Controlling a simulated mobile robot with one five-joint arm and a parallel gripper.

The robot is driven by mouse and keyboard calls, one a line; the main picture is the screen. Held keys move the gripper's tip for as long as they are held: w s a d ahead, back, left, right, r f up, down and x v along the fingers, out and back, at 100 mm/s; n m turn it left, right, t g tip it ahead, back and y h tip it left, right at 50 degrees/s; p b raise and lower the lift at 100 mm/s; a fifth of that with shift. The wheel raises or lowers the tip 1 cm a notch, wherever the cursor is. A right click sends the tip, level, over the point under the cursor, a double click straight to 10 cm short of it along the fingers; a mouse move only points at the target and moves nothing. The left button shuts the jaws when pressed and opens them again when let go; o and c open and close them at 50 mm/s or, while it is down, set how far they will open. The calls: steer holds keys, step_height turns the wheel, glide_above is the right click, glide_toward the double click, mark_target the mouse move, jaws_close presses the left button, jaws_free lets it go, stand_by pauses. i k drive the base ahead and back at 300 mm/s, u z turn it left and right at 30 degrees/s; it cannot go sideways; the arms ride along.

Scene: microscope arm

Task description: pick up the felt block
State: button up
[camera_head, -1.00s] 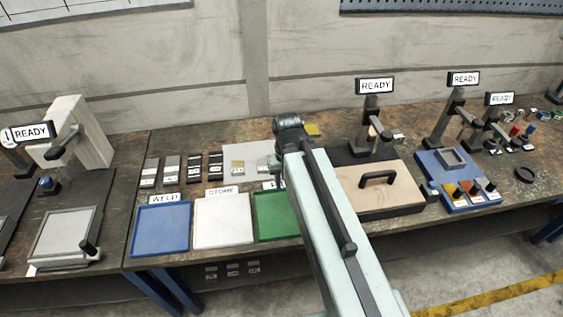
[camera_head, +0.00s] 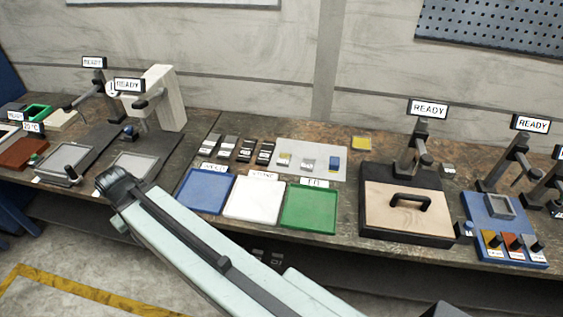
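I cannot tell for sure which piece is the felt block. On a pale grey mat (camera_head: 315,149) lie a small yellowish block (camera_head: 285,160), a grey block (camera_head: 308,165) and a blue block (camera_head: 333,163). Several grey and black blocks, among them a dark block (camera_head: 265,153), lie left of the mat. My gripper (camera_head: 117,186) is at the end of my arm, at the left, in front of a grey plate device. It is well left of the blocks and apart from them. Its fingers cannot be made out.
Blue (camera_head: 206,192), white (camera_head: 253,199) and green (camera_head: 310,208) trays line the bench's front edge. A box with a black handle (camera_head: 408,203) and stands with READY signs are to the right. A tall pale stand (camera_head: 164,98) is at the left. A yellow pad (camera_head: 361,143) lies behind.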

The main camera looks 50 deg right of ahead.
mark_target(333, 164)
steer(key=u, duration=1.1)
steer(key=k, duration=0.95)
steer(key=z, duration=1)
steer(key=i, duration=1)
